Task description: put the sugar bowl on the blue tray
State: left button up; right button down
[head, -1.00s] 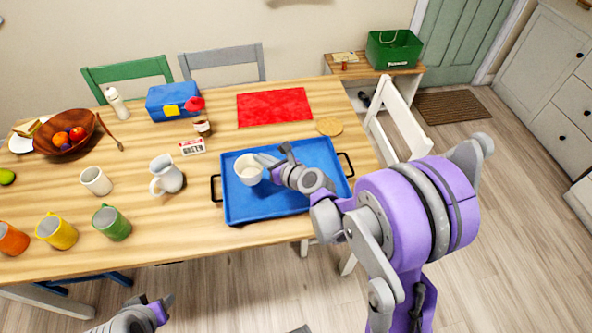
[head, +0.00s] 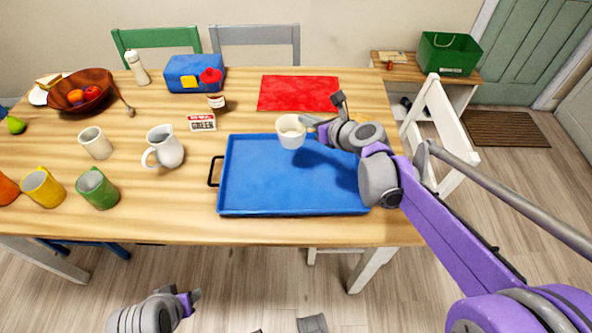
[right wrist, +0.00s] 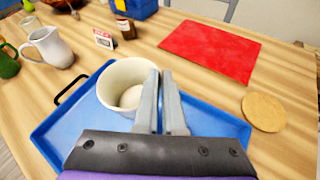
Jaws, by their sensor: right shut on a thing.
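The sugar bowl (head: 291,133) is a small white cup-like bowl with pale contents, also seen in the right wrist view (right wrist: 112,98). My right gripper (head: 314,127) is shut on its right side wall and holds it upright. In the head view the bowl overlaps the back edge of the blue tray (head: 270,190); the arm's shadow falls on the tray. In the right wrist view my right gripper (right wrist: 161,78) has its fingers close together at the bowl's rim, with the tray (right wrist: 62,135) below. My left gripper (head: 192,298) is low at the front, away from the table; its jaws are unclear.
A white jug (head: 165,147) stands left of the tray, with several mugs further left. A small red-and-white box (head: 202,122) and a jar (head: 216,102) stand behind left. A red mat (head: 298,93) lies behind the tray. The tray's surface looks empty.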

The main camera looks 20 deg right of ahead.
aim_at(292, 133)
jog(key=shift+f+b, duration=0.95)
jog(key=shift+f, duration=3.65)
jog(key=shift+f, duration=0.15)
jog(key=c, duration=1)
grip_release()
